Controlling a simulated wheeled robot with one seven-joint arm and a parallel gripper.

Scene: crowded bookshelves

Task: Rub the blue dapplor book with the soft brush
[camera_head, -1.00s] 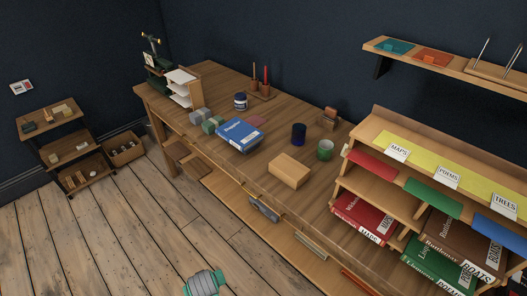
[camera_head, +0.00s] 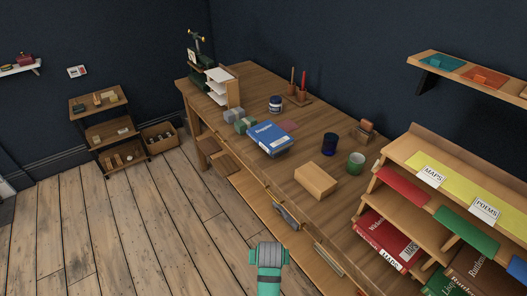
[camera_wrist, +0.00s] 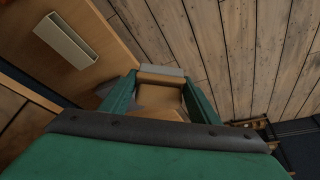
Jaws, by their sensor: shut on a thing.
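The blue book (camera_head: 271,138) lies flat on the wooden workbench, cover up, near its front edge; its white title is small. My gripper (camera_wrist: 160,88) shows in the wrist view, its green fingers shut on a wooden piece with a pale grey strip at its far end, which looks like the soft brush (camera_wrist: 161,77). The brush is partly hidden by the fingers and wrist. In the head view, part of my teal and grey arm (camera_head: 268,258) is in front of the bench, low in the picture, apart from the book. The brush cannot be made out there.
On the workbench (camera_head: 232,150), grey-green blocks (camera_head: 240,120) stand left of the book. A dark blue cup (camera_head: 329,144), a green cup (camera_head: 355,163) and a tan block (camera_head: 316,180) stand to its right. A jar (camera_head: 275,103) is behind. Floor at left is clear.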

